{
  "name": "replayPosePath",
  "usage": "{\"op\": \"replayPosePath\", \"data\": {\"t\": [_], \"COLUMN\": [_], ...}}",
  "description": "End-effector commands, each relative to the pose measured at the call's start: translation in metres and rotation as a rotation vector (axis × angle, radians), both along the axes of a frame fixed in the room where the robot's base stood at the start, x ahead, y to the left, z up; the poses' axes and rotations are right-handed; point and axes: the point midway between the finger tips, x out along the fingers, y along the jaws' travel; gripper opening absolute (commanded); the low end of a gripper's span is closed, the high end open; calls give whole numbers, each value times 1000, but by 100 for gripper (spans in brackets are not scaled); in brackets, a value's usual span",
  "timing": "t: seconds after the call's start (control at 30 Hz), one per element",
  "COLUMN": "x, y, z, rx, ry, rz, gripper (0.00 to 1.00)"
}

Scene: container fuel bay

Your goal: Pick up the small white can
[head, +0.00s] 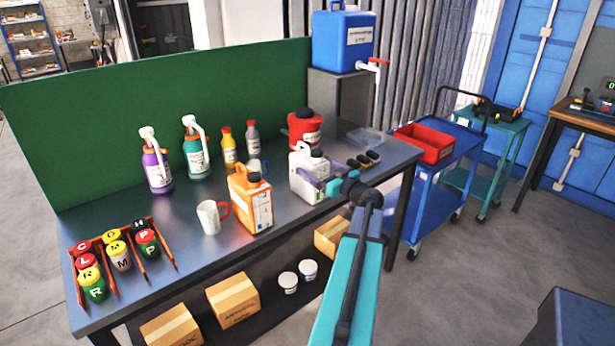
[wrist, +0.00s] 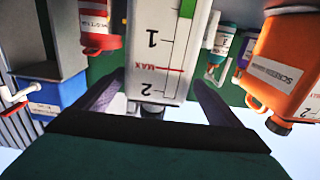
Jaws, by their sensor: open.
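The small white can (head: 303,184), with a black cap, stands upright on the workbench near its front edge. In the wrist view the white can (wrist: 158,50) shows upside down, with its scale, a red MAX line and its cap low in the picture. My gripper (head: 322,184) is open at the can's near side in the head view. In the wrist view its two dark fingers (wrist: 158,82) lie to either side of the can, with a gap visible at least on the right. I cannot tell whether either finger touches it.
An orange can (head: 251,205) stands left of the white can, with a white mug (head: 210,217) beyond it. A red can (head: 305,130) stands behind. Dark small items (head: 364,160) lie to the right on the bench (head: 170,262). A blue cart (head: 425,190) stands right of the bench.

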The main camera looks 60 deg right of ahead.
Motion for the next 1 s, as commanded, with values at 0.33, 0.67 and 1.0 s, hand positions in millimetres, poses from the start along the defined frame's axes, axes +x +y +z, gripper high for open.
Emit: {"op": "replayPosePath", "data": {"t": [0.33, 0.67, 1.0], "x": [2, 23, 46], "y": [-1, -13, -21], "z": [1, 4, 1], "rx": [0, 1, 1], "ry": [0, 1, 0], "rz": [0, 0, -1], "gripper": [88, 88, 88]}}
